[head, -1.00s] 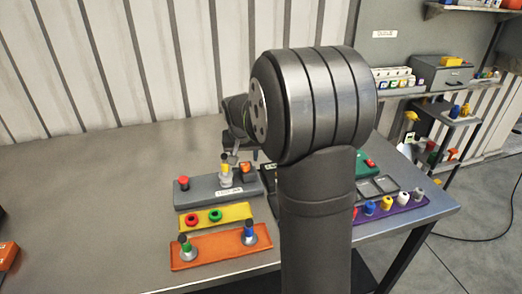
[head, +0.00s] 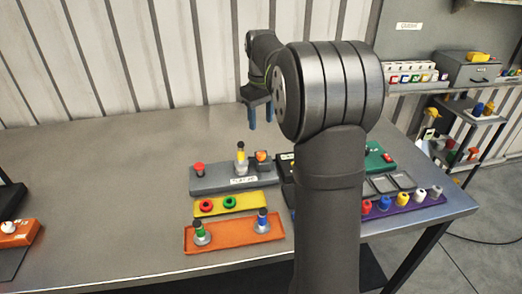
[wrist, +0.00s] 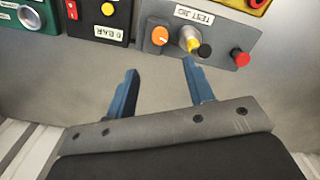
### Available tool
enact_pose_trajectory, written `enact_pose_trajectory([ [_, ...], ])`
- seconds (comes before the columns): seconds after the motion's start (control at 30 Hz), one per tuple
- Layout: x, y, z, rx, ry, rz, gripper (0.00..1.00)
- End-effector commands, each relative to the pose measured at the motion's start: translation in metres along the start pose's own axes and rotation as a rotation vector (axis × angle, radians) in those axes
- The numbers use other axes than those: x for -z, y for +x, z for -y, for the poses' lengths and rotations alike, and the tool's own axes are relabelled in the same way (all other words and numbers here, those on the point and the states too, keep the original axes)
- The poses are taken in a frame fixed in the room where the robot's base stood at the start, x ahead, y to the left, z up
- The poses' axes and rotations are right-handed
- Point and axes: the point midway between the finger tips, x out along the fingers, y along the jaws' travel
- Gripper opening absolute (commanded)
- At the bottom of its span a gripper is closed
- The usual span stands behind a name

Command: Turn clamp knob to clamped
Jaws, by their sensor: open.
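The grey test jig (head: 215,180) stands on the table with a red button at its left. A fitting (head: 241,157) with a yellow part and black cap stands upright in it. The orange knob (head: 262,157) sits at the jig's right end and looks like the clamp knob; its setting is too small to read. In the wrist view the knob (wrist: 160,36) lies beyond the fingertips, with the jig (wrist: 215,40) around it. My gripper (head: 260,113) is open and empty, raised above and behind the jig, touching nothing. It also shows in the wrist view (wrist: 160,70).
A yellow plate (head: 217,204) with red and green rings and an orange tray (head: 235,238) with two fittings lie before the jig. A purple rack (head: 405,205) is at right. A dark box (wrist: 98,22) stands beside the jig.

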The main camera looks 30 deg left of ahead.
Motion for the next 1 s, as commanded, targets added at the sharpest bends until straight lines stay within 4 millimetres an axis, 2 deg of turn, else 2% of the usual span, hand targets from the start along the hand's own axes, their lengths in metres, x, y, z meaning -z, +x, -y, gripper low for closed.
enact_pose_trajectory([
  [0.03, -0.001, 0.012, 0.001, 0.002, 0.0, 0.004, 0.48],
  [0.3, -0.001, 0.071, 0.0, 0.001, 0.001, 0.003, 0.48],
  [0.5, 0.0, 0.104, 0.0, 0.001, 0.001, 0.002, 0.48],
  [0.7, 0.0, 0.119, 0.0, -0.001, 0.001, 0.0, 0.48],
  [1.0, 0.0, 0.121, 0.0, -0.001, 0.001, -0.001, 0.48],
])
